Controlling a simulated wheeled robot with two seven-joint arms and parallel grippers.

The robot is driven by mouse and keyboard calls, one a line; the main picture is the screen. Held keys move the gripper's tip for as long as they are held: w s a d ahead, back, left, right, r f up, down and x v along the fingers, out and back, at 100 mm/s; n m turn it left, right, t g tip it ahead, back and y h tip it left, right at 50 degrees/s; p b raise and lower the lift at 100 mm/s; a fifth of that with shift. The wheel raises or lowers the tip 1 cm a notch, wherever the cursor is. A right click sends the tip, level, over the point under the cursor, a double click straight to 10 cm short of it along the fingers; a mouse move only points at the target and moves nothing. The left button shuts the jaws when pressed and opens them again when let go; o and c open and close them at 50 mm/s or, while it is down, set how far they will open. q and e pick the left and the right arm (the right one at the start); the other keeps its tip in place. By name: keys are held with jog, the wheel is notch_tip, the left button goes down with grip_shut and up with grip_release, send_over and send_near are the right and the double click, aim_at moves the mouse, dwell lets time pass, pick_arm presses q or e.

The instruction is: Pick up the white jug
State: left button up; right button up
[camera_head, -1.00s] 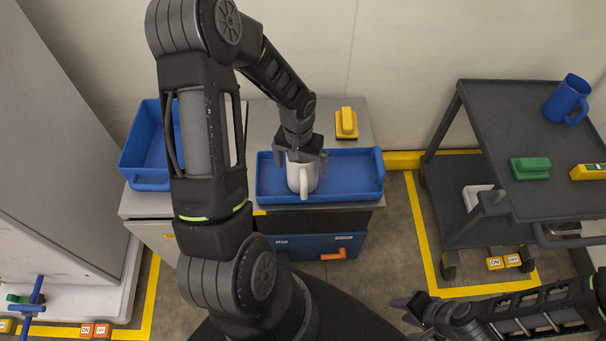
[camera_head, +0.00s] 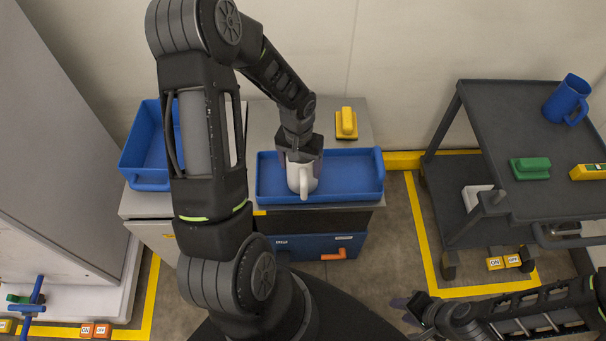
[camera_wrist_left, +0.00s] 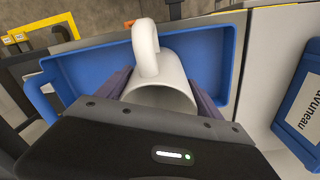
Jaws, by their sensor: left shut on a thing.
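The white jug (camera_head: 302,177) stands in the blue tray (camera_head: 350,178) on the grey cabinet top in the head view. My left gripper (camera_head: 300,158) is above it with its fingers closed on the jug's sides. In the left wrist view the jug (camera_wrist_left: 162,82) sits between the two fingers of my left gripper (camera_wrist_left: 160,92), its handle facing away from the palm. I cannot tell whether it is clear of the tray floor. My right gripper (camera_head: 412,308) is low at the front right, away from the jug; its fingers are too small and dark to read.
A yellow-handled block (camera_head: 346,123) stands behind the tray. A blue bin (camera_head: 146,150) is to the left. A dark cart (camera_head: 515,130) on the right carries a blue jug (camera_head: 567,99) and a green block (camera_head: 530,168). Floor shows between cabinet and cart.

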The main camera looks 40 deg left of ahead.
pick_arm(q)
jog(key=c, duration=0.8)
notch_tip(320, 180, up, 10)
jog(key=shift+r+p, duration=0.1)
jog(key=shift+p, duration=0.2)
dwell(0.4)
